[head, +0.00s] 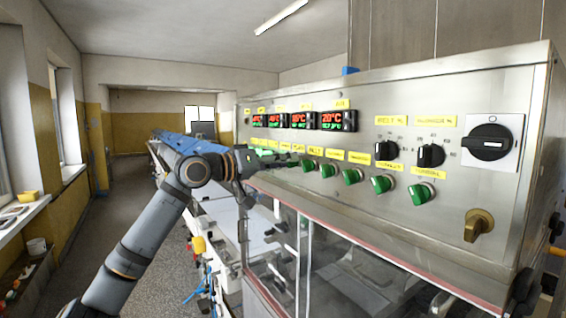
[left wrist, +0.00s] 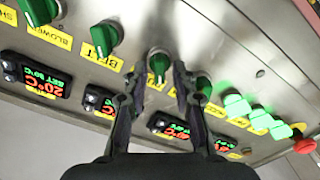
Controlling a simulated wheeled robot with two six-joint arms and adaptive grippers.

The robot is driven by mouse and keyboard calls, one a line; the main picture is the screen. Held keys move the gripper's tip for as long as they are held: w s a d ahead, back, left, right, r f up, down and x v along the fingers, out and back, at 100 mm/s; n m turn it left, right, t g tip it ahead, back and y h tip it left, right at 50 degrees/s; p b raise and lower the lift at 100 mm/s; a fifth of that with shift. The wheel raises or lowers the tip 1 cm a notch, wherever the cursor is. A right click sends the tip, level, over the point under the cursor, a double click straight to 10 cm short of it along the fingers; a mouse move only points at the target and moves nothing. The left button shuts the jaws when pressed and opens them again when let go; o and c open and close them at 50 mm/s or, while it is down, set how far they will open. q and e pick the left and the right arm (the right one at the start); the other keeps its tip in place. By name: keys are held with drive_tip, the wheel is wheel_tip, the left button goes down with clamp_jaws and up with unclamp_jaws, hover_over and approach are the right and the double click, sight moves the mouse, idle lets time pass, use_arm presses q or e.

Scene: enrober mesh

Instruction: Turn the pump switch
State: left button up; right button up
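The machine's steel control panel (head: 455,110) carries a row of green rotary switches under yellow labels. My left gripper (head: 292,160) is at the left end of this row in the head view, close to the panel. In the left wrist view the left gripper (left wrist: 160,74) is open, with its fingers on either side of one green switch (left wrist: 158,66). I cannot tell whether they touch it. The label beside that switch is too small and covered to read, so I cannot confirm it is the pump switch. My right gripper is not in view.
Neighbouring green switches (left wrist: 105,38) sit close on both sides. Lit displays (head: 332,120), black knobs (head: 431,155), a large black rotary switch (head: 487,142) and a brass handle (head: 478,225) are also on the panel. A red button (left wrist: 304,146) shows at the wrist view's right.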

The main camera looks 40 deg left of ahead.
sight(295, 121)
use_arm(q)
wheel_tip(295, 121, up, 10)
drive_tip(key=shift+r, duration=0.1)
idle(0.7)
idle(0.4)
